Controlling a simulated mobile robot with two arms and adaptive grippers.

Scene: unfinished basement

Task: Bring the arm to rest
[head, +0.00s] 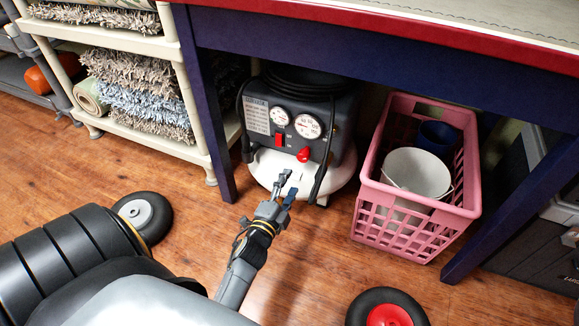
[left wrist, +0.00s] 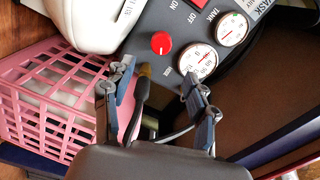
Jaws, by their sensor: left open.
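My left gripper (head: 283,186) is in front of the air compressor (head: 335,115), close to its white lower part. It is open, with nothing held between its fingers. In the left wrist view, the two fingers of my left gripper (left wrist: 157,82) stand apart, with the compressor's red knob (left wrist: 160,43) and gauges (left wrist: 198,60) beyond them. A black cable or hose (left wrist: 142,100) shows between the fingers; I cannot tell whether it touches them. The red knob also shows in the head view (head: 303,155), beside the red switch (head: 279,140). My right gripper is not in view.
The compressor stands under a dark blue workbench (head: 370,50). A pink crate (head: 395,232) with a white bucket (head: 416,172) and a dark blue container (head: 438,138) is to its right. A beige shelf (head: 155,150) with rugs is left.

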